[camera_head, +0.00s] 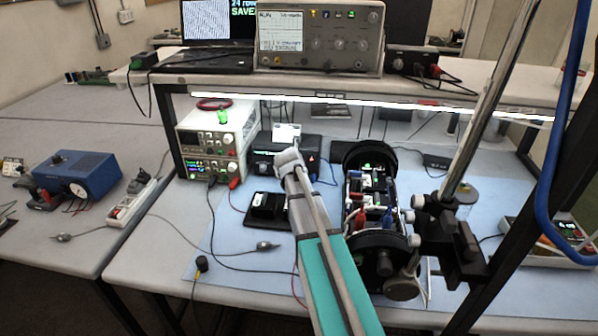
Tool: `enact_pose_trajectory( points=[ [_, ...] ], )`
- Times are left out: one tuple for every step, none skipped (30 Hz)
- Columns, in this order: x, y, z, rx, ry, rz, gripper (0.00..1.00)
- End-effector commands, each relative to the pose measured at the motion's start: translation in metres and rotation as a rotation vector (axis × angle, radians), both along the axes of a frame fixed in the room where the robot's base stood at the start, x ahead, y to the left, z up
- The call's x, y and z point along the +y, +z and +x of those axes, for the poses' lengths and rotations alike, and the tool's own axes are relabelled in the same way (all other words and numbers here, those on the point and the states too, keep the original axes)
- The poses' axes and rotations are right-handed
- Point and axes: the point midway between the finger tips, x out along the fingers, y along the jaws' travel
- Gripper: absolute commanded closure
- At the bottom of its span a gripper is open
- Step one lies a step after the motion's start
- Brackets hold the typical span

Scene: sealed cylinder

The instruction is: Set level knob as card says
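My arm, grey and teal, reaches up from the bottom middle. Its grey far end (290,158) is in front of a black box (263,163) on the blue mat and hides part of the box front. I cannot make out the fingers or whether they are open or touching anything. A small white card (286,132) stands at the top of the black box; its writing is too small to read. The box has a red mark at its right and a small lit display at its left. I cannot pick out the level knob; it may be hidden behind my arm's end.
Stacked bench supplies (215,145) stand left of the box. An open cylinder (372,195) with black end plates and wiring lies close to my arm's right. A black stand (267,207) and loose leads lie in front. An oscilloscope (320,37) sits on the shelf above.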

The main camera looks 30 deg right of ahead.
Motion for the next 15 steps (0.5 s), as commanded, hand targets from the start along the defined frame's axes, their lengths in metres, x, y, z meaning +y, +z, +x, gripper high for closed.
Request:
enact_pose_trajectory(
  points=[
    [0.0009, -0.001, -0.0009, 0.003, -0.001, 0.004, 1.0],
    [0.0009, -0.0011, -0.001, 0.003, -0.001, 0.004, 1.0],
    [0.0009, -0.001, -0.0011, 0.004, -0.001, 0.003, 1.0],
    [0.001, -0.0011, -0.001, 0.004, -0.001, 0.003, 1.0],
    [0.001, -0.0011, -0.001, 0.004, -0.001, 0.003, 1.0],
    [0.001, -0.001, -0.001, 0.004, -0.001, 0.003, 1.0],
    [0.001, -0.001, -0.001, 0.004, -0.001, 0.003, 1.0],
    [0.001, -0.001, -0.001, 0.004, -0.001, 0.003, 0.61],
    [0.001, -0.001, -0.001, 0.004, -0.001, 0.003, 0.54],
    [0.001, -0.001, -0.0009, 0.004, -0.001, 0.003, 0.48],
    [0.001, -0.0009, -0.0009, 0.003, 0.0, 0.002, 0.43],
    [0.0008, -0.0007, -0.0008, 0.004, -0.001, 0.002, 0.35],
    [0.0008, -0.0007, -0.0006, 0.003, -0.001, 0.001, 0.31],
    [0.0008, -0.0007, -0.0006, 0.003, -0.001, 0.001, 0.31],
    [0.0006, -0.0005, -0.0005, 0.003, 0.0, 0.0, 0.31]
  ],
)
